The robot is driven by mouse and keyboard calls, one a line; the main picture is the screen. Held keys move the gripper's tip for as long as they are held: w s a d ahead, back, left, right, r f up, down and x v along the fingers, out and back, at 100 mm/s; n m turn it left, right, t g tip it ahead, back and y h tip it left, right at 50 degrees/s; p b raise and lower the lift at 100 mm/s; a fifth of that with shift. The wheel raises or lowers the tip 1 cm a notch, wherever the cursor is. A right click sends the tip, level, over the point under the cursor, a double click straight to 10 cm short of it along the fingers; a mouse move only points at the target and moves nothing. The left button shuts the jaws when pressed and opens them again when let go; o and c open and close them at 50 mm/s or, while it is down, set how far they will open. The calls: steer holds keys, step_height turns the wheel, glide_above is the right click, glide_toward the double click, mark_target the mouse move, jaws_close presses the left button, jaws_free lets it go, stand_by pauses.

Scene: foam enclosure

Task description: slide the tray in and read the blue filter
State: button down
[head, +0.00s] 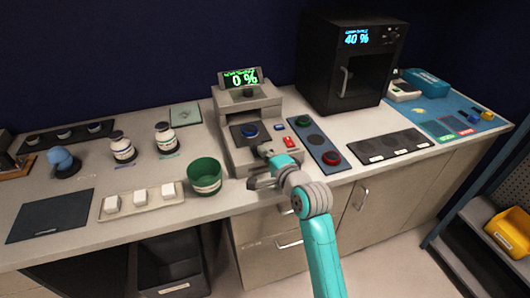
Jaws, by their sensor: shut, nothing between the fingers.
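The reader (234,112) stands mid-counter with a lit display (241,78) showing 0 %. The blue filter (249,131) lies on a dark square plate at the reader's front, apparently the tray (238,139), which sits out in front of the upright housing. My gripper (264,152) is shut and empty at the reader's front edge, just below the blue filter. Whether it touches the tray is unclear, since my wrist hides part of that edge. A dark strip (318,141) to the right holds a green filter (302,122) and a red filter (331,158).
A green bowl (204,177) stands close left of my gripper. Two jars (122,147) (165,138) and a tray of white blocks (142,203) are further left. A black oven (345,75) showing 40 % stands at the back right. A red switch (291,142) is on the reader's right.

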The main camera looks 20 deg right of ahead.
mark_target(250, 126)
steer(key=x, duration=0.5)
steer(key=d+r+x, duration=0.1)
steer(key=x, duration=0.3)
steer(key=d+r+x, duration=0.1)
steer(key=x, duration=0.4)
steer(key=shift+w+d+r, duration=0.1)
steer(key=shift+w+r, duration=0.05)
steer(key=shift+w, duration=0.7)
steer(key=shift+r, duration=0.1)
steer(key=shift+w+r, duration=0.1)
